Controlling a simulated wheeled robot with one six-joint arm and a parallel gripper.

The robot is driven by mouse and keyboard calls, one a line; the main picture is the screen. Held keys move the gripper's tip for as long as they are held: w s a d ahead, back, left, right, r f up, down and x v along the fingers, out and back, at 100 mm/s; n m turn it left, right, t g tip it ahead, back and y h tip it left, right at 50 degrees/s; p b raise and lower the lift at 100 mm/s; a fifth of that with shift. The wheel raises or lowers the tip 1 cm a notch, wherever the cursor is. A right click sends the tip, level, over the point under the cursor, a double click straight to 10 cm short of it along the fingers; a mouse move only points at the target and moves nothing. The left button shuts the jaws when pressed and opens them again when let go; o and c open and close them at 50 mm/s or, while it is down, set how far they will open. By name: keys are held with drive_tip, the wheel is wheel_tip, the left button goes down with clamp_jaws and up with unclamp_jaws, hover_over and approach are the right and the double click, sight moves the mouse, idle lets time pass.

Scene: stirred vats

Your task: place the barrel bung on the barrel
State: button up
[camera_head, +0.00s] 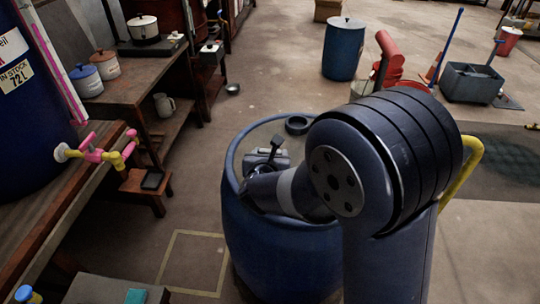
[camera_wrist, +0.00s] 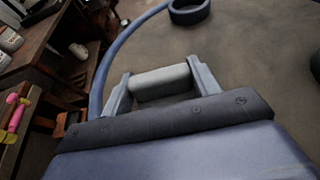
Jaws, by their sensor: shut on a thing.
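The blue barrel (camera_head: 268,245) stands in front of me, with a grey top inside a raised blue rim; the rim also curves along the left of the wrist view (camera_wrist: 103,62). A dark round ring (camera_head: 297,124) is on the barrel top near the far side, and shows at the top of the wrist view (camera_wrist: 190,12). My gripper (camera_head: 266,158) is over the left part of the barrel top, shut on a pale grey, rounded piece, seemingly the barrel bung (camera_wrist: 160,82). The bung lies crosswise between the two fingers. I cannot tell its height above the top.
A wooden bench (camera_head: 60,215) with a blue drum and a pink-and-yellow tap is at the left. Shelves with pots (camera_head: 143,28) stand behind. Another blue barrel (camera_head: 343,48), a red object (camera_head: 388,62) and a grey mop bucket (camera_head: 471,82) stand farther back. Floor between is mostly clear.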

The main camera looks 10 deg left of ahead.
drive_tip(key=shift+f+b, duration=0.15)
drive_tip(key=shift+b, duration=0.15)
drive_tip(key=o, duration=1)
drive_tip(key=shift+r, duration=0.2)
drive_tip(key=shift+r+p, duration=0.2)
drive_tip(key=shift+p, duration=0.25)
drive_tip(key=v, duration=1.2)
drive_tip(key=shift+f, duration=0.15)
